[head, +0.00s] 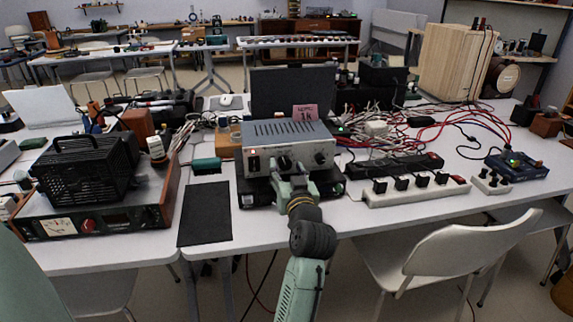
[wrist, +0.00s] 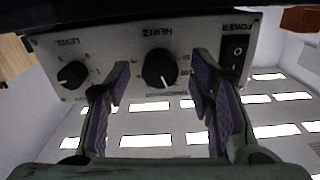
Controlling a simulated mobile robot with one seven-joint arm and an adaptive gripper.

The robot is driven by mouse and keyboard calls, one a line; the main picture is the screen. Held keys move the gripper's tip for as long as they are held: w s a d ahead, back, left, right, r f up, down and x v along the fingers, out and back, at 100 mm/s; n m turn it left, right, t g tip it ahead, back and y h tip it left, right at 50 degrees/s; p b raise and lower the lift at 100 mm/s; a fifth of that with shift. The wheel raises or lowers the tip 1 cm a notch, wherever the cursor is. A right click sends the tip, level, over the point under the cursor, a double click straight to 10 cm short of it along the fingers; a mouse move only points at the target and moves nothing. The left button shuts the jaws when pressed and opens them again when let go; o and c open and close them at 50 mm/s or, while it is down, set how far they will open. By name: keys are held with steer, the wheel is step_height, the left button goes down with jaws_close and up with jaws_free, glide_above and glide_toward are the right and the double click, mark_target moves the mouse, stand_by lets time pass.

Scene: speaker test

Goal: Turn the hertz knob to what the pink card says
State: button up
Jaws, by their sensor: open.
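The grey panel device (head: 285,133) stands on a black base on the table. The pink card (head: 305,112) stands on top at its back and seems to read "HERTZ 1K". The wrist view is upside down and shows the hertz knob (wrist: 159,68), black and round, in the middle of the panel. Its white pointer line points down in that picture, slightly right; the small scale marks are hard to read. My gripper (wrist: 158,82) is open, with one purple-padded finger on each side of the knob in the picture. No contact shows. In the head view my gripper (head: 291,170) is at the device's front.
The level knob (wrist: 72,74) is left of the hertz knob in the wrist view, and the power switch (wrist: 235,51) is right. A black mat (head: 205,214) lies left of the device. A power strip (head: 417,191) and cables (head: 375,128) lie to the right.

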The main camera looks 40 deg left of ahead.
steer(key=shift+w+a, duration=0.4)
steer(key=shift+a, duration=0.15)
steer(key=shift+c, duration=0.5)
steer(key=c, duration=1.1)
